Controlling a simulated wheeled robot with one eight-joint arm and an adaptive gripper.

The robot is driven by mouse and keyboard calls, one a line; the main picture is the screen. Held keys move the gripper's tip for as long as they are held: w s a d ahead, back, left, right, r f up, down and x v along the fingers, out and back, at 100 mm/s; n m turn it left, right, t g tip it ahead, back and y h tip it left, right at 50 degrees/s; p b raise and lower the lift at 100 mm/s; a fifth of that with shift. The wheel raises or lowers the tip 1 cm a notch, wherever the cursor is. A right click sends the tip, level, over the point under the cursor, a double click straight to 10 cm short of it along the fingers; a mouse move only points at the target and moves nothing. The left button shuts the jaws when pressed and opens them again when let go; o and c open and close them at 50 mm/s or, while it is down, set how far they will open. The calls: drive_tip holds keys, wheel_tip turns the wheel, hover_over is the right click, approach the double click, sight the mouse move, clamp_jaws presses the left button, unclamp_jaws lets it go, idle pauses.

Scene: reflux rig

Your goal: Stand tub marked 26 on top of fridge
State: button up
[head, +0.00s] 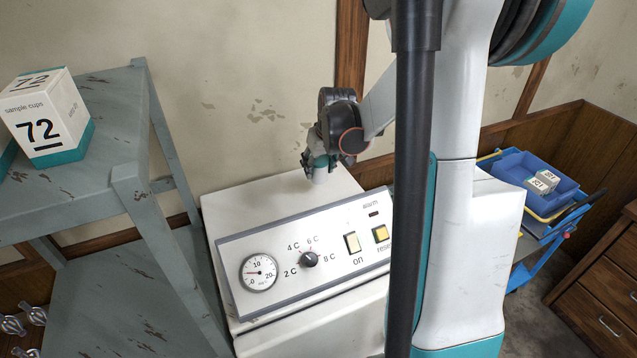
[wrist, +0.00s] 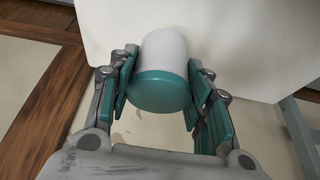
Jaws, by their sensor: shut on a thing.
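A small white tub with a teal end (wrist: 163,75) is between the fingers of my gripper (wrist: 160,95) in the wrist view. No number shows on the side I see. In the head view my gripper (head: 322,160) is over the back part of the fridge top, with the tub's white part (head: 320,175) below the fingers. The fridge (head: 255,205) is white with a sloping control panel at its front. I cannot tell whether the tub touches the fridge top. The fridge's right side is hidden behind my arm.
A worn grey shelf unit (head: 130,185) stands left of the fridge, with a sample cups box marked 72 (head: 45,115) on it. A blue tray (head: 517,165) with a small box (head: 542,181) is on a cart at right. The visible fridge top is otherwise clear.

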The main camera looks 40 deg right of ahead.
sight(319, 182)
drive_tip(key=shift+f, duration=3.1)
drive_tip(key=shift+f+b, duration=0.1)
drive_tip(key=shift+b, duration=0.3)
drive_tip(key=o, duration=1.1)
drive_tip(key=p+v, duration=0.1)
drive_tip(key=v, duration=1.1)
